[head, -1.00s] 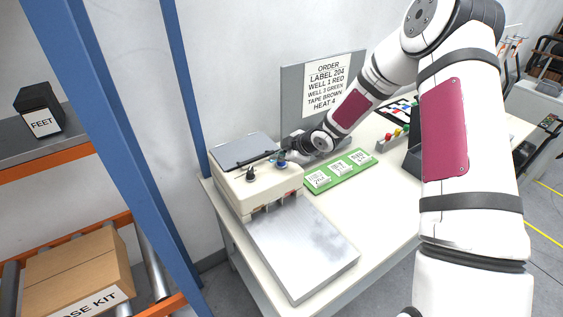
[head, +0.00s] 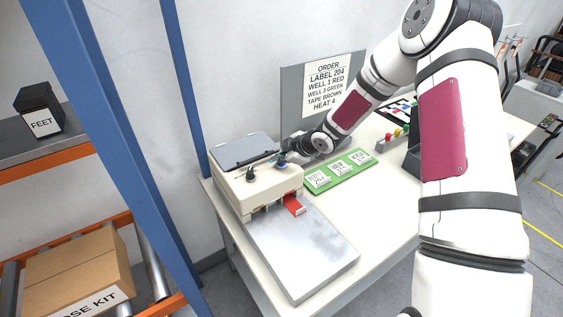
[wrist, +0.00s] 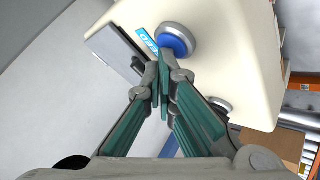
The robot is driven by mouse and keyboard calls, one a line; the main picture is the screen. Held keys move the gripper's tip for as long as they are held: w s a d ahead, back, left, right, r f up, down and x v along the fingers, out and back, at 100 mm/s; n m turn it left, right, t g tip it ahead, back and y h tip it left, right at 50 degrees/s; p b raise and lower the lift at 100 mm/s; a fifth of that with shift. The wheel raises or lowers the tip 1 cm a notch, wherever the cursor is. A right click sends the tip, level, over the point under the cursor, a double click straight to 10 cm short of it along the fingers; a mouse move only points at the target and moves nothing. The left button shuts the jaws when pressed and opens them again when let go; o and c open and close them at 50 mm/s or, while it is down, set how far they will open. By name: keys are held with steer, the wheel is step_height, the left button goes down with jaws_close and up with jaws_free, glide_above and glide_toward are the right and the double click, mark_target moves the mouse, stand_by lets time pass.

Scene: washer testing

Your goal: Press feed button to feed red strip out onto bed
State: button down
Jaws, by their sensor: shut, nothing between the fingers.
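The cream machine (head: 262,191) stands on the table with a silver bed (head: 305,255) in front of it. A short red strip (head: 293,204) sticks out of the machine's right-hand front slot onto the bed. The blue feed button (wrist: 177,39) is on the machine's top, beside a blue FEED label (wrist: 148,40); in the head view the button (head: 282,164) is small and partly hidden. My gripper (wrist: 163,72) is shut and empty, its fingertips at the button's near edge in the wrist view. I cannot tell whether they touch it.
A dark knob (head: 250,174) stands left of the button on the machine. A green board with white cards (head: 340,169) lies to the right. An order sign (head: 326,84) stands behind. A blue post (head: 185,85) rises left of the machine.

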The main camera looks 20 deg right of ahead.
mark_target(281, 164)
steer(key=shift+r, duration=3.1)
steer(key=shift+d+r, duration=0.1)
steer(key=shift+r, duration=0.2)
steer(key=s+d+r+m+g+h+b, duration=0.1)
steer(key=s+d+r+m+h, duration=0.25)
steer(key=s+r, duration=0.55)
steer(key=s+d+r+m+h, duration=0.2)
steer(key=s+r+m+h, duration=0.25)
steer(key=s+r, duration=0.45)
steer(key=s+a+r+m+y, duration=0.1)
steer(key=s+m, duration=0.1)
steer(key=s, duration=0.4)
steer(key=s+a+r+m+g+y+b, duration=0.1)
steer(key=s+a+m, duration=0.1)
steer(key=s, duration=0.5)
steer(key=s+a+r+m+y, duration=0.1)
steer(key=s+a+m, duration=0.1)
steer(key=s, duration=0.5)
steer(key=shift+r+m, duration=0.25)
steer(key=shift+m, duration=0.15)
